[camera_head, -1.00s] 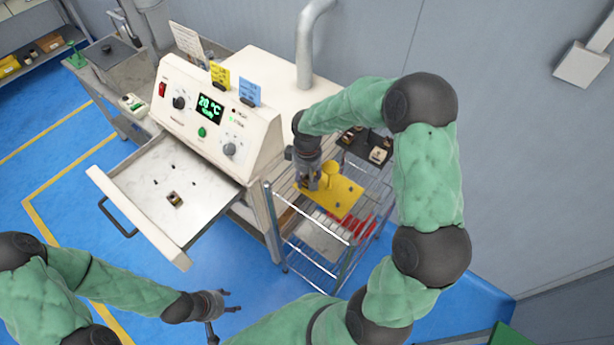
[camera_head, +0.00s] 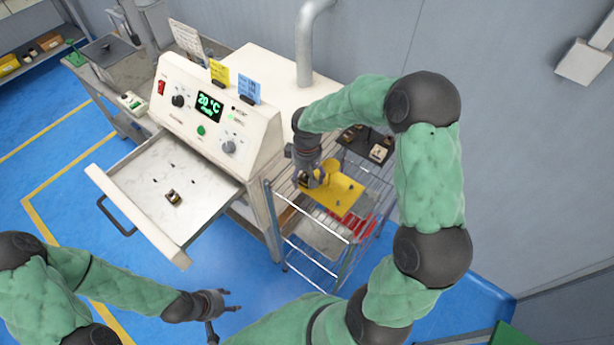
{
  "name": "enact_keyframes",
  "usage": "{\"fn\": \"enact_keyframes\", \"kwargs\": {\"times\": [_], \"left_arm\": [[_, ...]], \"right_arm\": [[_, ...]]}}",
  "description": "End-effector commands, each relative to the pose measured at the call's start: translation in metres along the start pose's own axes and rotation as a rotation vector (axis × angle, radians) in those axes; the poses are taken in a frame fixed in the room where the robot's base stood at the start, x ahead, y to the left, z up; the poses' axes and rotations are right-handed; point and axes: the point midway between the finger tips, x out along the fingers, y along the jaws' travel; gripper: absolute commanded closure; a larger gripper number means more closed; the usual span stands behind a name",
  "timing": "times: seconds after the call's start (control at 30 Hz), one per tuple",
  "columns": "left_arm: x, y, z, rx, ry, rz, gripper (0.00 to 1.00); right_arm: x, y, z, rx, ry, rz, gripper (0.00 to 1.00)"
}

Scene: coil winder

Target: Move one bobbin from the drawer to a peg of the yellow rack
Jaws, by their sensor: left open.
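The open drawer (camera_head: 133,181) of the cream machine holds one small dark and copper bobbin (camera_head: 173,197), with several small dark pegs standing bare around it. The yellow rack (camera_head: 343,203) is a flat plate with short pegs on top of the wire shelf cart. My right gripper (camera_head: 309,183) points down at the rack's left end. A small bobbin-like shape shows at its fingertips, but I cannot tell whether they grip it. My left gripper (camera_head: 228,302) is open and empty, over the floor in front of the drawer.
A black tray (camera_head: 352,146) with bobbin-like parts stands behind the yellow rack. A red item (camera_head: 360,225) lies on a lower level of the wire cart (camera_head: 310,262). A grey side table (camera_head: 105,52) stands at the back left. The blue floor left of the drawer is clear.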

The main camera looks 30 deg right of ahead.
Motion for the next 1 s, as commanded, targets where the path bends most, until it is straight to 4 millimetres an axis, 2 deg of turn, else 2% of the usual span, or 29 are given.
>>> {"fn": "enact_keyframes", "kwargs": {"times": [0.3, 0.5, 1.0], "left_arm": [[0.0, 0.0, 0.0, 0.0, 0.0, 0.0, 0.48], [0.0, 0.0, 0.0, 0.0, 0.0, 0.0, 0.48], [0.0, 0.0, 0.0, 0.0, 0.0, 0.0, 0.48]], "right_arm": [[-0.046, 0.0, -0.001, 0.0, 0.004, 0.001, 0.28], [-0.065, 0.0, -0.001, 0.001, 0.003, 0.0, 0.28], [-0.07, 0.0, 0.0, 0.0, 0.001, 0.0, 0.28]]}}
